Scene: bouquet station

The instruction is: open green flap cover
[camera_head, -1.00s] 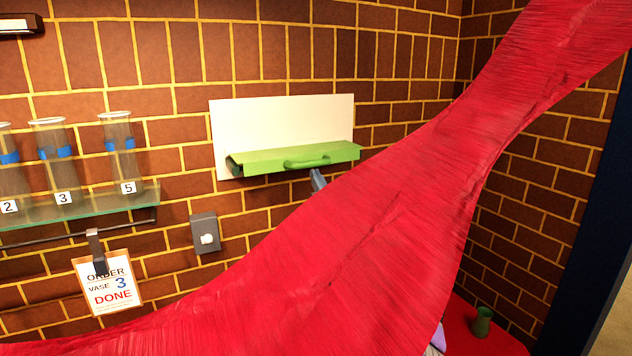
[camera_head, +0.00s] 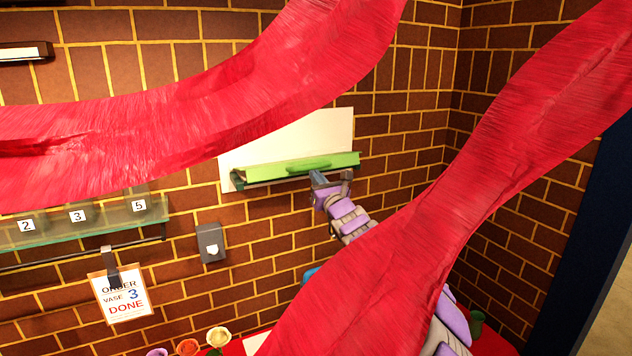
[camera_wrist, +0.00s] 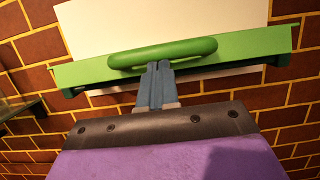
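The green flap cover (camera_head: 270,171) is on a white panel on the brick wall, with a green loop handle (camera_head: 308,164) on its front. The flap (camera_wrist: 235,49) and its handle (camera_wrist: 160,53) fill the upper part of the wrist view. My gripper (camera_head: 317,179) is just below the flap's front edge, near the handle. In the wrist view its two grey fingers (camera_wrist: 156,72) are pressed together, with tips at or under the handle's lower side. No object shows between them. Whether the tips touch the flap cannot be told.
Large red ribbed strips (camera_head: 200,115) hang close to the head camera and hide much of the wall and my arm. A glass shelf (camera_head: 90,228) with numbered vases is at left. A grey switch box (camera_head: 211,243) and order card (camera_head: 120,294) are below.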

